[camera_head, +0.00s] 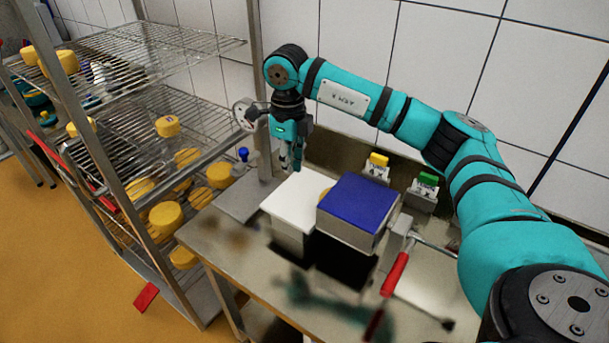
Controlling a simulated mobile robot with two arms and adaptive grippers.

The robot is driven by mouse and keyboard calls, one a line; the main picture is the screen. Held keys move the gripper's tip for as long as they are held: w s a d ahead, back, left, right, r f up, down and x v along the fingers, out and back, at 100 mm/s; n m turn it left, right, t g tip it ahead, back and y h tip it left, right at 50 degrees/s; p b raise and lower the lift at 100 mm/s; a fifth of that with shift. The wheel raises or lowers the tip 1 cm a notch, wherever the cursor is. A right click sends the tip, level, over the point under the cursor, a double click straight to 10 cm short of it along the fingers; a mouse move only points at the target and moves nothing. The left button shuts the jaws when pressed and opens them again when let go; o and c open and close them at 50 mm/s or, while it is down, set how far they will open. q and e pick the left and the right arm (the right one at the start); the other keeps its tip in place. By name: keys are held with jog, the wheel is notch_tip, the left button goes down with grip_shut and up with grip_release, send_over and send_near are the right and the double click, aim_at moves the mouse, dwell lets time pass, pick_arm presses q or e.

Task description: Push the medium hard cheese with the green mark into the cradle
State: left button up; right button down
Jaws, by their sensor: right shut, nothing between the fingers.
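My right gripper (291,162) is shut and empty, pointing down above the back left of the white block (293,201) on the metal table. A small yellow sliver of a cheese (325,193) shows between the white block and a box with a blue top (358,199). Most of that cheese is hidden, and I see no green mark on it. I cannot tell for sure which part is the cradle; the white block and blue-topped box stand side by side. My left gripper is not in view.
A wire rack (150,50) on the left holds several yellow cheeses (166,218). A yellow-topped block (378,166) and a green-topped block (424,190) stand at the table's back. A red-handled lever (394,275) sticks out in front of the blue-topped box.

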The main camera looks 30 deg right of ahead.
aim_at(315, 208)
notch_tip(315, 208, down, 4)
jog(key=shift+w+r+p, duration=0.1)
jog(key=shift+r+p, duration=0.15)
jog(key=shift+p, duration=0.25)
jog(key=f, duration=0.2)
jog(key=f+p, duration=0.1)
jog(key=f, duration=0.2)
jog(key=shift+s+d+p, duration=0.15)
jog(key=shift+s+p, duration=0.05)
jog(key=shift+p, duration=0.1)
jog(key=s+d+p, duration=0.1)
jog(key=s, duration=0.1)
jog(key=shift+s+d+p, duration=0.35)
jog(key=shift+p, duration=0.05)
jog(key=shift+s+d, duration=0.15)
jog(key=shift+s, duration=0.2)
jog(key=shift+w+f, duration=0.1)
jog(key=shift+w, duration=0.05)
jog(key=shift+s+d+f+b, duration=0.1)
jog(key=shift+s+d+b, duration=0.35)
jog(key=shift+s, duration=0.45)
jog(key=shift+s+d, duration=0.1)
jog(key=shift+d, duration=0.05)
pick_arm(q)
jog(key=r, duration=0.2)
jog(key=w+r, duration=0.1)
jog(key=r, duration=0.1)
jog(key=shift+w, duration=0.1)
